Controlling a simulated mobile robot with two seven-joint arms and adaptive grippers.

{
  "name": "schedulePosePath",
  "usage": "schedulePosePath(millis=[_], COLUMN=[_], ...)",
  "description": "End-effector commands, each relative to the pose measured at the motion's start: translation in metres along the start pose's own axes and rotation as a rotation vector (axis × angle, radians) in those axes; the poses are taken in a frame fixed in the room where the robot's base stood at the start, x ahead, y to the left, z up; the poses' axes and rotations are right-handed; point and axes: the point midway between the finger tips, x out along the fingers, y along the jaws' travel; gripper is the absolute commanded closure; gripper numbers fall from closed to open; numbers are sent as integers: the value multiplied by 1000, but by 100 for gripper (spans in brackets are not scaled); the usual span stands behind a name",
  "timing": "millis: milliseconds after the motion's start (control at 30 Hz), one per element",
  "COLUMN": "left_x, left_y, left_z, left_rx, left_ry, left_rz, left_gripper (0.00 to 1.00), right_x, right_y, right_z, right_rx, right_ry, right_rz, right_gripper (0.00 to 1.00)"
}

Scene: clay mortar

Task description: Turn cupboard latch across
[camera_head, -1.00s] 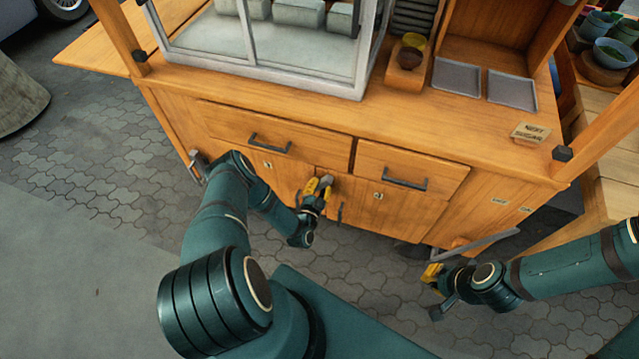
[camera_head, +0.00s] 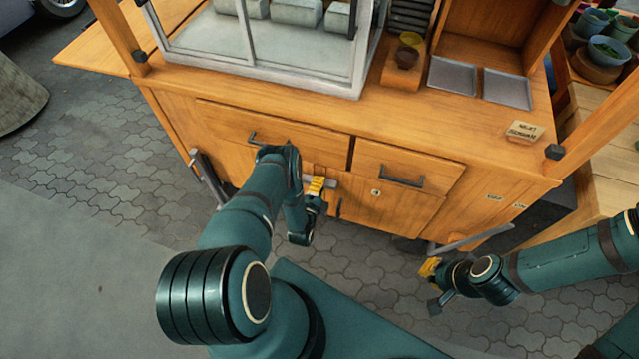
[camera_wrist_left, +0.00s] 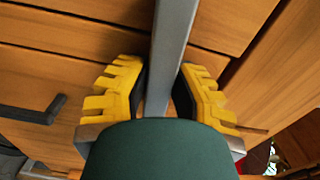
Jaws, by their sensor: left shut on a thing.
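The cupboard latch (camera_head: 331,183) is a grey metal bar at the top of the cupboard doors, under the drawers. Only a short end of it shows beside my left gripper (camera_head: 317,186) in the head view. In the left wrist view the bar (camera_wrist_left: 172,55) runs between the two yellow finger pads of my left gripper (camera_wrist_left: 160,95), which is shut on it. The right cupboard door (camera_head: 395,208) looks closed; my left arm hides much of the left door. My right gripper (camera_head: 431,287) is open and empty, low at the right, away from the latch.
Two drawers with dark handles (camera_head: 404,181) sit above the doors. A dark door handle (camera_head: 338,208) is close to my left gripper. Grey bars stick out at the cart's left (camera_head: 207,178) and right (camera_head: 472,240) ends. Paved floor lies open in front.

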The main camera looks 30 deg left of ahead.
Motion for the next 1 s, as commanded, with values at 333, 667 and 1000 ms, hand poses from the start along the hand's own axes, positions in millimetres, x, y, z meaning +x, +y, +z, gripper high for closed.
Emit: schedulePosePath(millis=[333, 667, 1000], left_x=[2, 2, 2], left_y=[-1, -1, -1], left_z=[1, 2, 1], left_rx=[112, 126, 124], left_ry=[-2, -2, -2], left_rz=[-7, -7, -4], left_gripper=[100, 100, 45], right_x=[-1, -1, -1], right_y=[0, 0, 0], right_z=[0, 0, 0], right_rx=[0, 0, 0], right_ry=[0, 0, 0], right_rz=[0, 0, 0], right_gripper=[100, 100, 100])
